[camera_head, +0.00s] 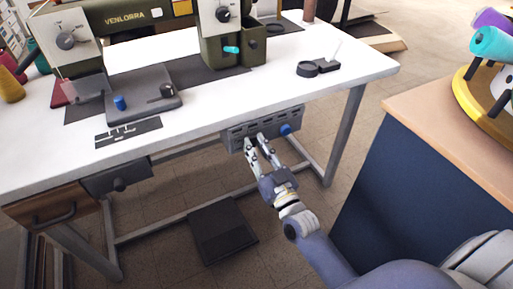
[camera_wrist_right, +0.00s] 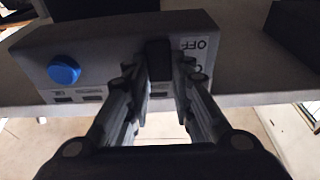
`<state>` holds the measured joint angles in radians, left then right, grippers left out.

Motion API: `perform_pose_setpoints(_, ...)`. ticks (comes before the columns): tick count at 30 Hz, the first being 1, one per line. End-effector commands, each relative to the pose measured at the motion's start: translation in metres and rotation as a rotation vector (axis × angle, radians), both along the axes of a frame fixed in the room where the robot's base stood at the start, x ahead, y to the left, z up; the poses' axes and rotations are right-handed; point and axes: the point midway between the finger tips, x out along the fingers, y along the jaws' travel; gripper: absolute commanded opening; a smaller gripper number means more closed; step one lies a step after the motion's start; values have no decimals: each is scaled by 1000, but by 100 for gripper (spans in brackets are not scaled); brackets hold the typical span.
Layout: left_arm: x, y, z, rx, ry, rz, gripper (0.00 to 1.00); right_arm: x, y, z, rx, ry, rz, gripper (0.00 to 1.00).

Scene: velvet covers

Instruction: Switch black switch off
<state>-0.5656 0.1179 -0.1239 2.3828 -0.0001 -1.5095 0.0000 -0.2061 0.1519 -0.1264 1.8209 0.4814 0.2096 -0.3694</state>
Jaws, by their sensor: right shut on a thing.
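The grey switch box (camera_head: 240,133) hangs under the front edge of the white table. In the right wrist view the box (camera_wrist_right: 105,42) fills the upper part. The black switch (camera_wrist_right: 159,56) sits on its face, beside an upside-down OFF label (camera_wrist_right: 195,44). My right gripper (camera_head: 258,140) reaches up to the box from below. In the right wrist view its fingers (camera_wrist_right: 159,75) stand on either side of the black switch and are shut on it. The switch is hidden by the fingers in the head view, and its exact setting cannot be told. My left gripper is out of view.
A blue knob (camera_head: 286,129) is on the same box, and shows in the right wrist view (camera_wrist_right: 64,70). A green sewing machine (camera_head: 130,20) stands on the white table (camera_head: 210,105). A black pedal (camera_head: 222,232) lies below. A blue cabinet (camera_head: 400,190) stands to the right.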

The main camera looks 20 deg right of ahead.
Motion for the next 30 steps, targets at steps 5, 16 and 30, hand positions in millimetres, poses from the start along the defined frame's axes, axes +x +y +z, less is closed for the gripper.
perform_pose_setpoints(5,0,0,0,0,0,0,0,0,0,2,1,-4,-1,42)
perform_pose_setpoints(16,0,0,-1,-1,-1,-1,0,-6,-1,-2,-1,0,0,42)
perform_pose_setpoints(30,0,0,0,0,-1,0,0,-86,-7,-20,-1,2,0,42)
